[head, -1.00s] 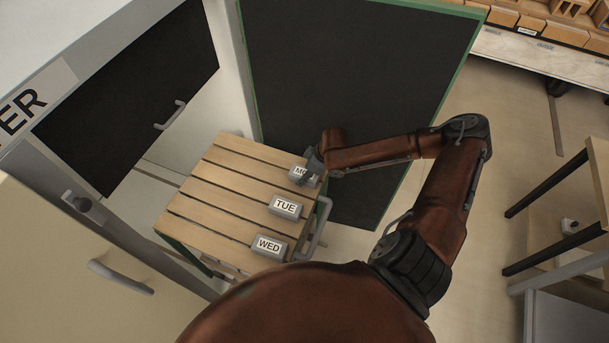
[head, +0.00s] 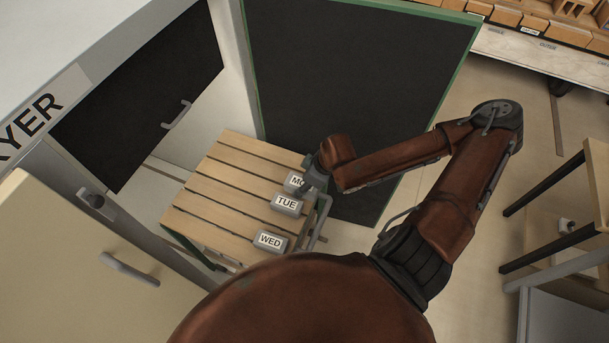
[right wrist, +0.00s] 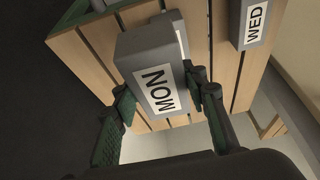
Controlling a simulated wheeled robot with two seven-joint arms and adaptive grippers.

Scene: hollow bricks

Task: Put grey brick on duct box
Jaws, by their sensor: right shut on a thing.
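A grey brick labelled MON (head: 295,182) is between the fingers of my right gripper (head: 314,178), at the right edge of a slatted wooden cart top (head: 228,180). In the right wrist view the MON brick (right wrist: 150,62) fills the space between the dark green fingers (right wrist: 162,98), which are shut on it. Grey bricks labelled TUE (head: 287,204) and WED (head: 270,240) sit along the same edge. The WED brick also shows in the right wrist view (right wrist: 255,22). I cannot tell which thing is the duct box. My left gripper is out of view.
A white cabinet with partly visible lettering "YER" (head: 45,110) stands at the left, with a cream handled door (head: 70,255) in front. A large dark panel with a green edge (head: 350,90) stands behind the cart. Open floor (head: 500,130) lies to the right, before a wooden-topped table.

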